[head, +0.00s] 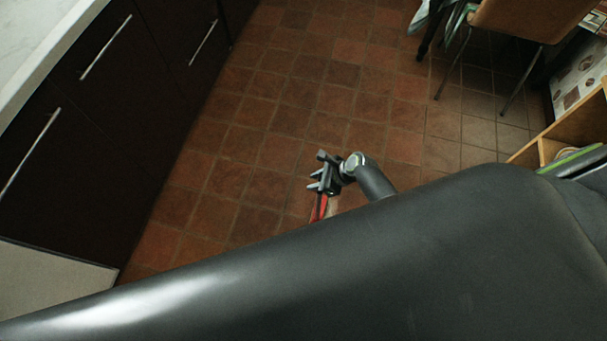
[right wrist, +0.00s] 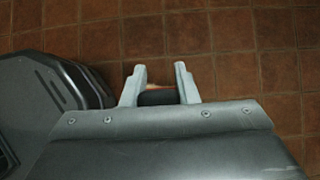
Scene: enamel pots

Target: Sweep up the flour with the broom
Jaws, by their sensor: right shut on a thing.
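My right gripper (head: 318,180) is over the tiled floor near the middle of the head view. It is shut on what looks like the broom (head: 322,208), of which only a short red piece shows below the fingers. In the right wrist view, a dark piece with a reddish edge (right wrist: 158,97) sits between the two fingers of the right gripper (right wrist: 160,68). The rest of the broom is hidden behind my own body and the gripper. I see no flour in either view. My left gripper is not in view.
Dark cabinets (head: 130,85) with bar handles and a pale countertop (head: 35,40) line the left. A chair (head: 525,18) with metal legs stands at the top right, near a wooden shelf (head: 565,137). The reddish tiled floor (head: 290,90) between them is clear.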

